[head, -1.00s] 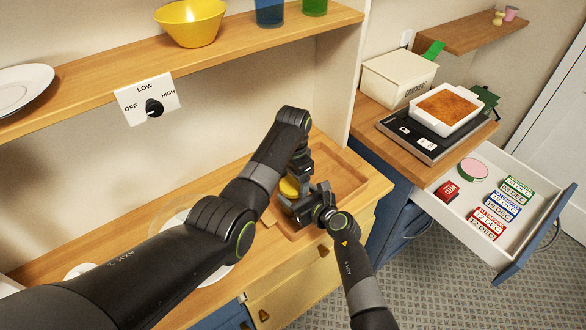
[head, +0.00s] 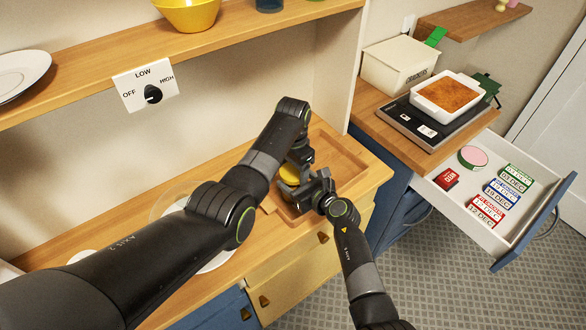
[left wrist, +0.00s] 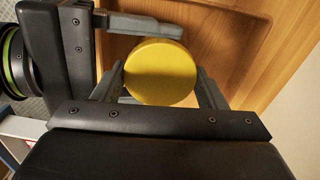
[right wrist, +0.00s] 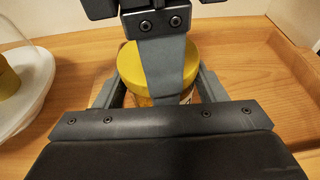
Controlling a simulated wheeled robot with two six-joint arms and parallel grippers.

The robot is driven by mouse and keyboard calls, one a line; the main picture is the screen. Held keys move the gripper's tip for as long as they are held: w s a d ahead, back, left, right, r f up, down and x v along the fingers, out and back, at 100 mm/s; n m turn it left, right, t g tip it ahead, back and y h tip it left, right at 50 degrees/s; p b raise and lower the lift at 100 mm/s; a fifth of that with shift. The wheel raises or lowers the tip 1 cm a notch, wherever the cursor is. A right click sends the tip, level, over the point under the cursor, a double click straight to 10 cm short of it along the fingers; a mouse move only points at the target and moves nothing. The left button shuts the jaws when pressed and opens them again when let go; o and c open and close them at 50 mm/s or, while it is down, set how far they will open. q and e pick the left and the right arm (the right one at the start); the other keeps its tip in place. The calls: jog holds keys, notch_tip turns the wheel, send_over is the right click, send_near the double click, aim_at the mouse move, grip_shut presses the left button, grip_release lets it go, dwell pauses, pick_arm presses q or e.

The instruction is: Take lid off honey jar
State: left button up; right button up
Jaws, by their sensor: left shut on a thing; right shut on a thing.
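The honey jar (right wrist: 188,97) is mostly hidden between my grippers; its glass body and label show in the right wrist view. Its round yellow lid (left wrist: 160,72) shows from above in the left wrist view and small in the head view (head: 289,175). The lid sits on the jar, with no clear gap visible. My left gripper (left wrist: 163,88) is shut on the lid, one finger on each side. My right gripper (right wrist: 160,92) is shut on the jar body below the lid. A left finger hides part of the lid in the right wrist view.
The jar is by a shallow wooden tray (head: 345,161) on the counter. A white plate (right wrist: 28,92) is left of the jar. A shelf (head: 90,92) runs above my left arm. An open drawer (head: 490,236) with several small items juts out at the right.

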pick_arm(q)
jog(key=n, duration=0.5)
jog(key=o, duration=1.1)
jog(key=shift+d, duration=0.1)
